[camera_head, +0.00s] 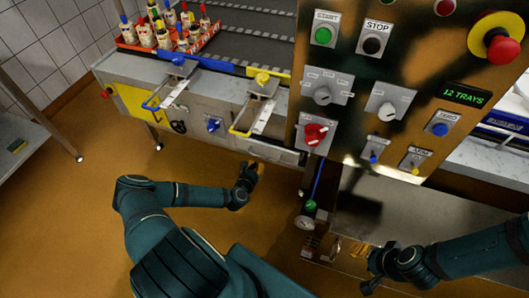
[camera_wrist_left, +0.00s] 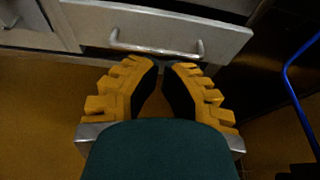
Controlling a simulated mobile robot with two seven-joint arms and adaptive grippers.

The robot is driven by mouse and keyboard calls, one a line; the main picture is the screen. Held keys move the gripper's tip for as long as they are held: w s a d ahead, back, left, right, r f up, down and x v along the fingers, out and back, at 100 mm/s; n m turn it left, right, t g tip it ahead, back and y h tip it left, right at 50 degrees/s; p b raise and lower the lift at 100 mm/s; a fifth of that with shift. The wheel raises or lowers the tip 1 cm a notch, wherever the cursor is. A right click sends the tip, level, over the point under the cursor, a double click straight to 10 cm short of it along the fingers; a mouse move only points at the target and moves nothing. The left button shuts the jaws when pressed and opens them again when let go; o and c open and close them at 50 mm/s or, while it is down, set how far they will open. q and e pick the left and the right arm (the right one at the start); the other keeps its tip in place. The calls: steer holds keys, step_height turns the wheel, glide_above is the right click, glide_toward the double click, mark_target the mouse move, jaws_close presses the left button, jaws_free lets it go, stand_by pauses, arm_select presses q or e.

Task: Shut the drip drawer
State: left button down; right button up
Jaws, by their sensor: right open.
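The drip drawer (camera_head: 270,150) is a grey metal front low on the machine, right of the blue knob. In the left wrist view the drawer front (camera_wrist_left: 195,30) fills the top, with a bar handle (camera_wrist_left: 155,46) across it. How far it stands out is hard to tell. My left gripper (camera_head: 255,168) is just in front of and below the drawer. In the wrist view its yellow fingers (camera_wrist_left: 163,68) point at the handle, tips close together with nothing visible between them. Contact with the drawer is unclear. My right gripper (camera_head: 372,276) is open and empty at the lower right.
Blue (camera_head: 165,88) and yellow (camera_head: 250,115) levers project above the drawer. The control panel (camera_head: 350,100) stands to the right, with a blue hose (camera_head: 318,180) and gauge (camera_head: 304,222) below. Left floor is open; a shelf (camera_head: 25,130) stands far left.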

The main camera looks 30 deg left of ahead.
mark_target(266, 148)
arm_select(q)
steer(key=x, duration=0.3)
steer(key=b+x, duration=0.1)
steer(key=x, duration=0.5)
steer(key=shift+d+r, duration=0.1)
steer(key=shift+r, duration=0.25)
steer(key=shift+w+b, duration=0.3)
steer(key=shift+w, duration=0.3)
arm_select(e)
steer(key=shift+w+f, duration=0.2)
steer(key=shift+f, duration=0.7)
arm_select(q)
steer(key=shift+r, duration=0.1)
arm_select(e)
steer(key=shift+w, duration=0.1)
